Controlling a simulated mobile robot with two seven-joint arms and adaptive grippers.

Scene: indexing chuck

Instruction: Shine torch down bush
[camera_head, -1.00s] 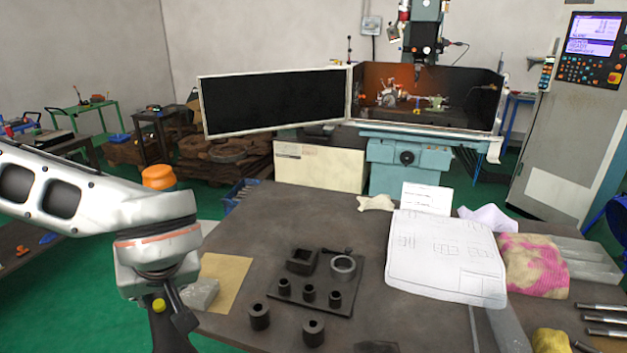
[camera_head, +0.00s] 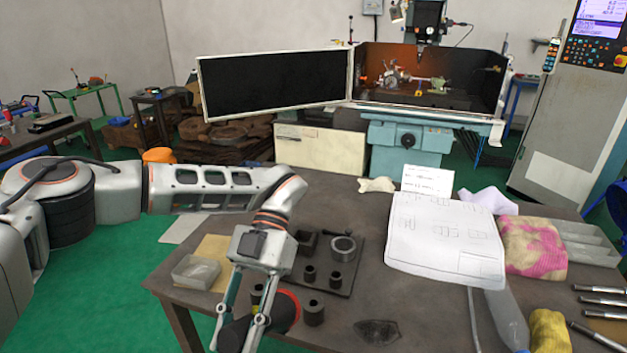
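My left gripper (camera_head: 240,325) reaches down over the table's front left. Its fingers are around a dark torch-like cylinder with a red rim (camera_head: 292,310), the rim facing right. Just right of the rim a black bush (camera_head: 313,312) stands upright on the table. Another bush behind the fingers is mostly hidden. A dark plate (camera_head: 345,290) holds small bushes (camera_head: 335,280) (camera_head: 309,274), a wide ring (camera_head: 343,247) and a square hollow block (camera_head: 306,240), partly covered by my wrist. My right gripper is not in view.
A clear tray (camera_head: 195,271) sits left. A dark flat piece (camera_head: 377,331) lies at the front.

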